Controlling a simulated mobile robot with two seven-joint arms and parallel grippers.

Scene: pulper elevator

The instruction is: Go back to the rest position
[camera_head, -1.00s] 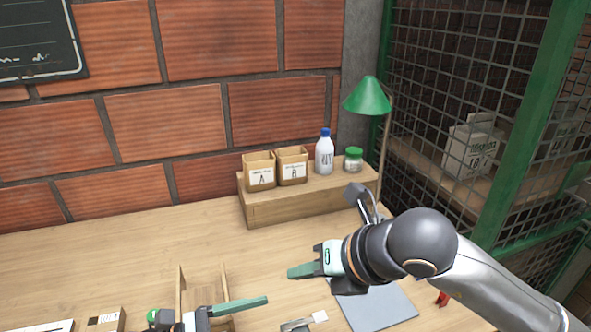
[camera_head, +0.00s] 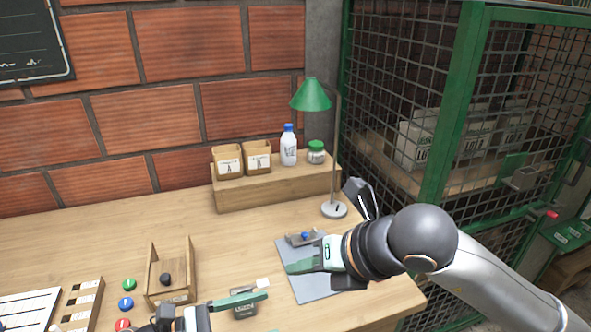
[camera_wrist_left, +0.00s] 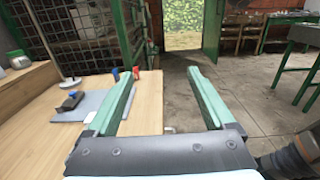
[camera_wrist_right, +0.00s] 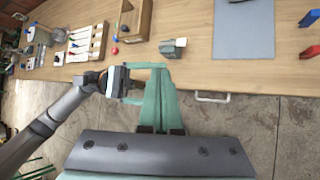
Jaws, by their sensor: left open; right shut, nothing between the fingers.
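My right gripper (camera_head: 292,267) has its arm coming in from the right in the head view, and its fingers point left over the bench, in front of the grey mat. In the right wrist view its green fingers (camera_wrist_right: 158,78) are together with nothing between them. My left gripper (camera_head: 240,300) is partly visible at the bottom of the head view. Part of the left gripper (camera_wrist_right: 128,84) also shows beside the right fingers.
The wooden bench (camera_head: 75,240) carries a grey mat (camera_head: 312,287) with a small dark device (camera_head: 300,239), an open wooden box (camera_head: 172,297), a riser (camera_head: 270,187) with bins and bottles, and a green lamp (camera_head: 311,95). A green mesh cage (camera_head: 452,120) stands at right.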

